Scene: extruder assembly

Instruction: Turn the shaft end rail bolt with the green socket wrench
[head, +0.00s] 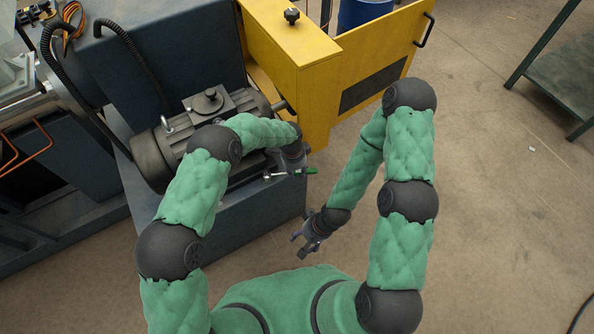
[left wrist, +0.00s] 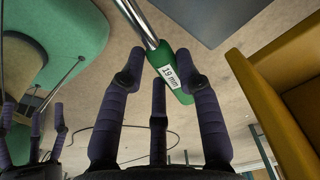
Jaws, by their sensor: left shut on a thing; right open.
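The green socket wrench (head: 305,171) lies roughly level beside the motor (head: 205,125) in the head view, its metal end pointing left toward the motor's base. My left gripper (head: 294,166) is shut on its green handle. The left wrist view shows the handle (left wrist: 181,72) with a white "19 mm" label between the gripper's fingers (left wrist: 162,72), its metal shank running to the upper left. The shaft end rail bolt cannot be made out; I cannot tell whether the socket is on it. My right gripper (head: 310,238) is open and empty, lower and apart from the machine.
A yellow guard (head: 300,60) with an open door (head: 385,55) stands behind and right of the motor. The dark blue machine base (head: 240,215) lies below the wrench. A dark table (head: 560,80) is at the far right. Bare floor lies between.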

